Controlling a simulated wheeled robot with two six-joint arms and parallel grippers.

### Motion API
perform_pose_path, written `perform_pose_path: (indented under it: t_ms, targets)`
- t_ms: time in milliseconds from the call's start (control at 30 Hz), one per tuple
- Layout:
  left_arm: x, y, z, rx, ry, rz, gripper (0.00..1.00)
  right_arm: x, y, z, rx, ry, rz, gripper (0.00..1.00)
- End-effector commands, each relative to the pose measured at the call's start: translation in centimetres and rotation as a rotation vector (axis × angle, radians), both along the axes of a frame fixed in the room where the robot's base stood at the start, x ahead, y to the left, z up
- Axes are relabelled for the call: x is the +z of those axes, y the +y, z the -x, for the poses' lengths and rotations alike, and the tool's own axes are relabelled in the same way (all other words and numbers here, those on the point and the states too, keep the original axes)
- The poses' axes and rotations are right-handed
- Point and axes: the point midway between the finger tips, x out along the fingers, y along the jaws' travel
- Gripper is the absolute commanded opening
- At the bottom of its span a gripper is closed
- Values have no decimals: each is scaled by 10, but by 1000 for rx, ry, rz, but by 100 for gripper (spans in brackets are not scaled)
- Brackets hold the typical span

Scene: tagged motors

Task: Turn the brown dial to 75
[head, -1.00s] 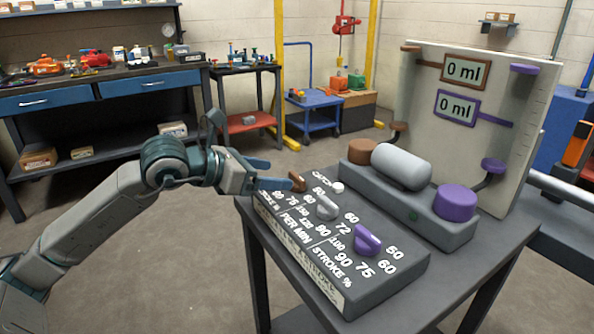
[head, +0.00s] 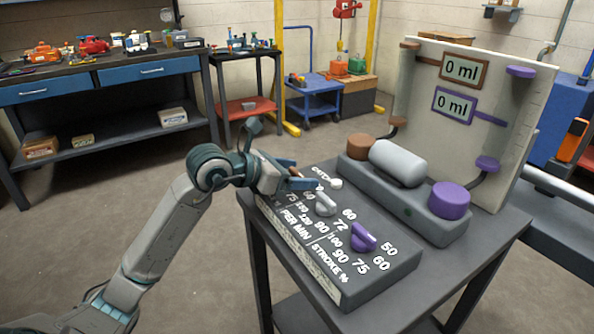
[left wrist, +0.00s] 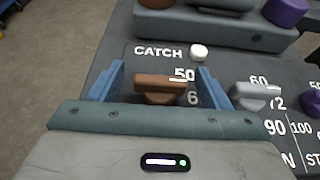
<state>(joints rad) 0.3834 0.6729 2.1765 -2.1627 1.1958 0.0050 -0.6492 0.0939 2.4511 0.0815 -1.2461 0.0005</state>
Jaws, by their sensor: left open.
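The brown dial (left wrist: 160,88) lies between the two blue fingers of my left gripper (left wrist: 158,84) in the left wrist view. The fingers are open, one on each side of the dial with gaps. The dial's ridge runs left to right, with a pale mark near its right end, close to the 50 and a partly hidden 6. The 75 of its scale is hidden in that view. In the head view my left gripper (head: 299,178) covers much of the dial. My right gripper is not in view.
A grey dial (head: 325,204) and a purple dial (head: 363,237) sit on the same sloped panel (head: 375,285). A white CATCH button (head: 335,183) is close by. Behind stands a pump with a grey cylinder (head: 398,163) and two displays reading 0 ml.

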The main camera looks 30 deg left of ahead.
Motion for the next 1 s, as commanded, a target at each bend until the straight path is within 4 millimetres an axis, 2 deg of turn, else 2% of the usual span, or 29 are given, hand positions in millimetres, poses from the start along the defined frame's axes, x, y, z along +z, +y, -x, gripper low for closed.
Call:
perform_pose_path:
  t_ms: [400, 467, 633, 1000]
  targets:
    - [-2, -3, -4, -1, 1, -1, 71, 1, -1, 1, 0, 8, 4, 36]
    - [-2, -3, -4, -1, 1, -1, 61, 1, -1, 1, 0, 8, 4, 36]
    - [-2, -3, -3, -1, 1, -1, 28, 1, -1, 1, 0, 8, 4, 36]
    - [-3, -2, -4, -53, 1, -2, 26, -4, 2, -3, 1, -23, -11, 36]
